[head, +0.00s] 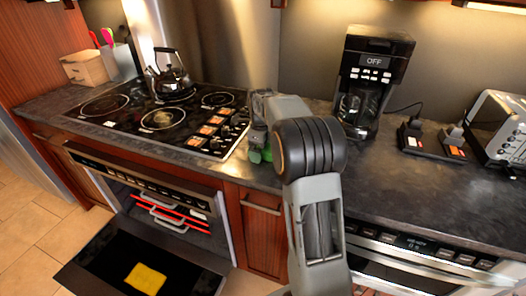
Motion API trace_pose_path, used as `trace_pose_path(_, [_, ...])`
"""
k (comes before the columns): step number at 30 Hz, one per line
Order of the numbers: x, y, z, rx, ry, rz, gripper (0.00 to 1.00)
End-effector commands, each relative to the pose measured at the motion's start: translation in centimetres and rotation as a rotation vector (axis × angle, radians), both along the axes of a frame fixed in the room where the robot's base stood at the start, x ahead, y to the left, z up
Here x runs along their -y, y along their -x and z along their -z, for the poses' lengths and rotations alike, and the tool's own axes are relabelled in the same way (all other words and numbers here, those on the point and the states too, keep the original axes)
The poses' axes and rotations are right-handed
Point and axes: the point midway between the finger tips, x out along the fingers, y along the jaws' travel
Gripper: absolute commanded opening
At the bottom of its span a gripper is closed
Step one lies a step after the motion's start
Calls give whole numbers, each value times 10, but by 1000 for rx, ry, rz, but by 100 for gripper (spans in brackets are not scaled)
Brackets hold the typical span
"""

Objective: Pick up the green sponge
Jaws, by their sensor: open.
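A green thing, which looks like the green sponge (255,156), lies on the dark counter just right of the cooktop, near the counter's front edge. Only small parts of it show, because my gripper and arm cover the rest. My gripper (258,146) is open and points down right at the sponge. It is partly hidden behind my arm, and I cannot tell whether the fingers touch the sponge or stand around it.
A cooktop (160,119) with a black kettle (173,77) is to the left. A coffee maker (368,80) stands behind on the right. The oven door (195,277) hangs open below, with a yellow sheet (146,278) on it. The counter (440,195) at right is clear in front.

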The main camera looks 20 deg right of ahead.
Motion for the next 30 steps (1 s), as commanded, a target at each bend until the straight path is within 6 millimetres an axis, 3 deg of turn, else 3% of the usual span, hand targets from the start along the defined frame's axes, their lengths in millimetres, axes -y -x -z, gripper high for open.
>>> trace_pose_path(2, [0, 0, 0, 0, 0, 0, 96])
trace_pose_path(18, [0, 0, 0, 0, 0, 0, 44])
trace_pose_path(30, [0, 0, -7, 0, 0, 0, 43])
